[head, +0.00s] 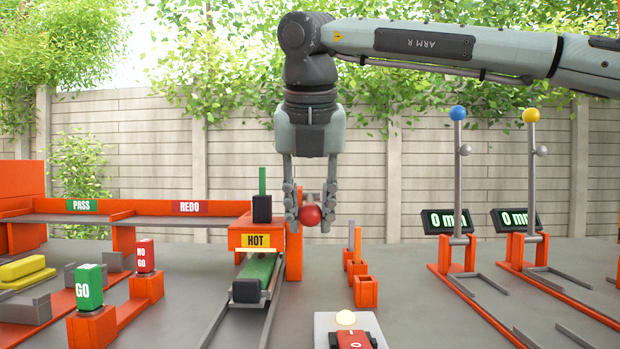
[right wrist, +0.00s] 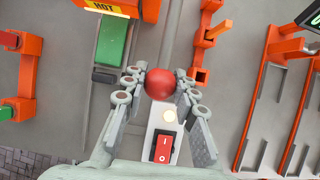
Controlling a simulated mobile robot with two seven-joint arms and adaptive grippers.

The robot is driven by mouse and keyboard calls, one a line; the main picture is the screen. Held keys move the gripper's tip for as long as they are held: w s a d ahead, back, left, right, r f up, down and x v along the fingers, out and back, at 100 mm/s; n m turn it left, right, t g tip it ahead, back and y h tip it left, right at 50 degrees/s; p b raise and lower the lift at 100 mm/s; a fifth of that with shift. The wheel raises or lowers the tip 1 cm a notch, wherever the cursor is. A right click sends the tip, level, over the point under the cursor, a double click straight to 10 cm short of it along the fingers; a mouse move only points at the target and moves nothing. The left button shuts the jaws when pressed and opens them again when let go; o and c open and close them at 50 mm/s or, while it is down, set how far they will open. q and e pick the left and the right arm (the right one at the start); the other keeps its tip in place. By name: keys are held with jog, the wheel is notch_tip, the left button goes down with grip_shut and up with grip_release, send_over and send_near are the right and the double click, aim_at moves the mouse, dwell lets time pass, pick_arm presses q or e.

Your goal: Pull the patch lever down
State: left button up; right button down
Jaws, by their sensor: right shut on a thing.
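A red ball knob (head: 310,215) sits between the fingertips of my right gripper (head: 308,204), beside the orange station with the HOT sign (head: 256,240). I take it for the end of the patch lever; a short grey piece shows just above it, and the rest of the lever is hidden. In the right wrist view the red knob (right wrist: 159,84) lies between the two fingers, and the right gripper (right wrist: 161,92) is shut on it. My left gripper is in neither view.
A green bar (head: 258,270) lies in a rail below the HOT sign. A red rocker switch (head: 352,340) on a light plate is in front. Blue-knobbed (head: 458,113) and yellow-knobbed (head: 531,115) upright levers stand right. GO (head: 89,287) and NO GO (head: 145,256) blocks stand left.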

jog(key=shift+f, duration=0.15)
jog(key=shift+w+f+b, duration=0.1)
jog(key=shift+f+b, duration=0.7)
jog(key=shift+f, duration=0.1)
jog(key=r+p, duration=0.1)
jog(key=r, duration=0.1)
jog(key=r+p, duration=0.4)
jog(key=shift+w+r, duration=0.3)
jog(key=shift+w, duration=0.1)
jog(key=r+p, duration=0.3)
jog(key=shift+w+r+p, duration=0.25)
jog(key=shift+w+p, duration=0.05)
jog(key=shift+w, duration=0.1)
jog(key=c, duration=1.2)
grip_release()
jog(key=shift+s+r, duration=0.1)
jog(key=shift+s, duration=0.1)
jog(key=shift+o, duration=0.4)
